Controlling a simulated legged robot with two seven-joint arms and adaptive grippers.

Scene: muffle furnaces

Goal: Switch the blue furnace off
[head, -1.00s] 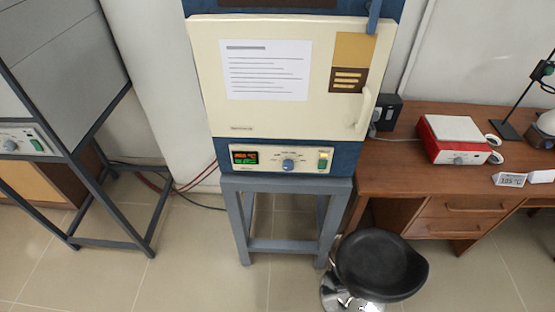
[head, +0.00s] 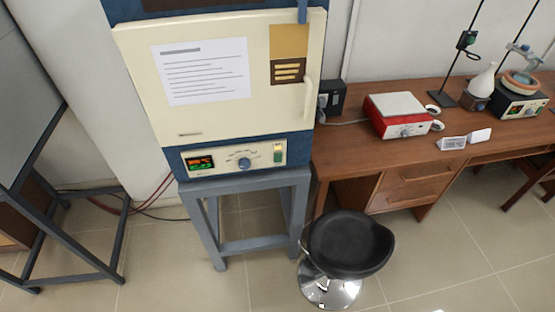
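The blue furnace (head: 232,140) stands left of centre in the head view, on a blue-grey metal stand (head: 246,182). Its cream door (head: 215,110) is shut and carries a printed white sheet. The control panel (head: 220,159) runs along the bottom front. It has a lit red and green display (head: 200,162), a blue knob (head: 244,163) in the middle and a green switch (head: 278,156) at the right with a glowing light above it. Neither of my grippers is in view.
A black stool (head: 348,243) with a chrome base stands in front and right of the stand. A wooden desk (head: 370,150) to the right holds a red and white device (head: 397,115) and lab apparatus. A dark metal frame (head: 75,230) stands at left.

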